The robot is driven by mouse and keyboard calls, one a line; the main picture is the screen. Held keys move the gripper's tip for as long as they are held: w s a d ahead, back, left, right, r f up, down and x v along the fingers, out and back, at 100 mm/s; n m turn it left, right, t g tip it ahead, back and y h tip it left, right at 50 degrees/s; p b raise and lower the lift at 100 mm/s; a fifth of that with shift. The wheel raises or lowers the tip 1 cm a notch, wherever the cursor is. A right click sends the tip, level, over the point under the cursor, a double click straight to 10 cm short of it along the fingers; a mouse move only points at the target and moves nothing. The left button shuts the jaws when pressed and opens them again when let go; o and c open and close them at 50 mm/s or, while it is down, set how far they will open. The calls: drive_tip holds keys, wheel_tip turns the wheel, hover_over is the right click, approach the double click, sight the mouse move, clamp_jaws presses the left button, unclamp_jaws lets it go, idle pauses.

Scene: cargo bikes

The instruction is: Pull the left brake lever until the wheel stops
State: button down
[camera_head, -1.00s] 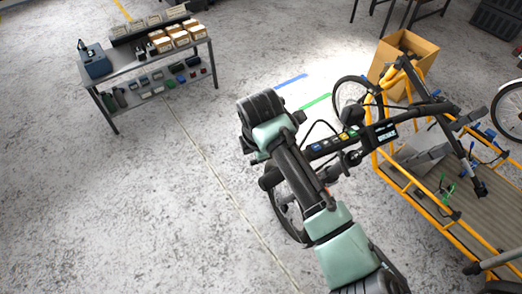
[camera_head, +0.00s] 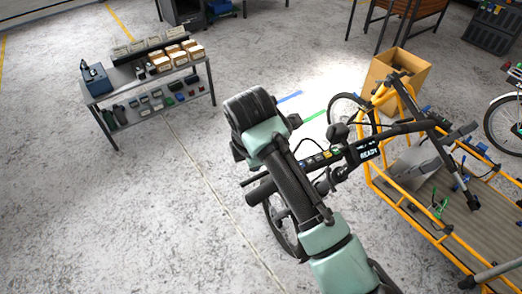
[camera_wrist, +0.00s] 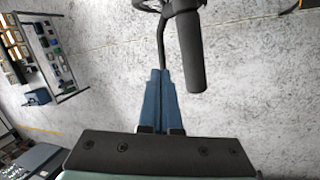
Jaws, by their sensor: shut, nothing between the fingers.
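The left handlebar has a black grip (camera_wrist: 190,50), which hangs upright in the wrist view, and it also shows beside my arm in the head view (camera_head: 260,191). The thin dark left brake lever (camera_wrist: 162,42) runs beside the grip, on its left in the wrist view. My gripper (camera_wrist: 160,72) has blue fingers, which are shut and empty. Their tips are at the lever's lower end; I cannot tell whether they touch it. In the head view my arm hides the gripper. A spoked wheel (camera_head: 284,228) is partly hidden behind my arm; its motion cannot be told.
The handlebar display (camera_head: 368,152) reads READY. The yellow cargo bike frame (camera_head: 398,190) and its bed fill the right. A cardboard box (camera_head: 402,75) stands behind. A workbench (camera_head: 150,80) with small boxes is at the back left. The floor at left is clear.

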drive_tip(key=b+v, duration=0.1)
drive_tip(key=v, duration=0.5)
drive_tip(key=shift+w+a+r, duration=0.15)
drive_tip(key=shift+w, duration=0.15)
